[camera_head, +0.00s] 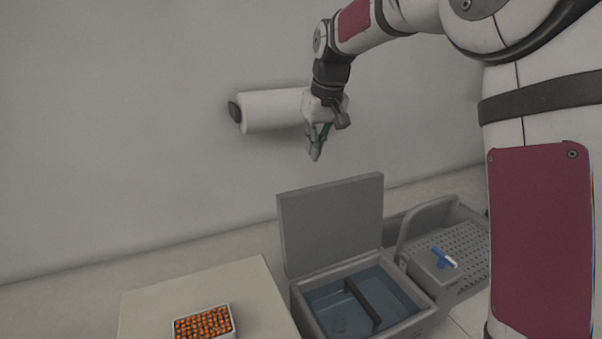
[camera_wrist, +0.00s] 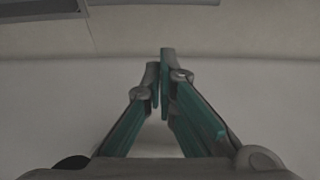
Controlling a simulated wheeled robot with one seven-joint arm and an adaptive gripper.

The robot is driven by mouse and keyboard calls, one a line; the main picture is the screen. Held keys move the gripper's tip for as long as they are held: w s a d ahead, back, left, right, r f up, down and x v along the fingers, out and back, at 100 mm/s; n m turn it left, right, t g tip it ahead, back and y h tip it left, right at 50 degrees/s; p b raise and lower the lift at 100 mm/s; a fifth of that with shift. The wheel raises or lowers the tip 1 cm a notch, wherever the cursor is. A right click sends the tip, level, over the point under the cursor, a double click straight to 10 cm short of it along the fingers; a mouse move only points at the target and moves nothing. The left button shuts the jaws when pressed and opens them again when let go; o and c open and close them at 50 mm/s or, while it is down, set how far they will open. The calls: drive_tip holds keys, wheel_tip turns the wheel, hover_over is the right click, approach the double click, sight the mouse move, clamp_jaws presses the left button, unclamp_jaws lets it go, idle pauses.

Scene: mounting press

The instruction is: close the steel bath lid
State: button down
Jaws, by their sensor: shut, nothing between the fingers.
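The grey steel bath lid (camera_head: 332,222) stands upright, open, along the back of the bath in the head view. The bath (camera_head: 312,320) below it is open at the top, with bluish liquid and a dark bar (camera_head: 361,301) across it. My gripper (camera_head: 315,155) is above the lid's top edge, apart from it, in front of the wall. In the wrist view its teal-padded fingers (camera_wrist: 161,62) meet at the tips, shut and empty. A grey edge (camera_wrist: 40,8) shows at the top left there; I cannot tell which thing it belongs to.
A white paper roll (camera_head: 272,110) is mounted on the wall just behind my gripper. A box of orange pieces (camera_head: 203,323) sits on a pale board (camera_head: 150,306) at left.

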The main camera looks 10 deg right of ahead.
wheel_tip(320, 180, down, 8)
drive_tip(key=p, duration=0.3)
drive_tip(key=shift+s, duration=0.4)
idle(0.4)
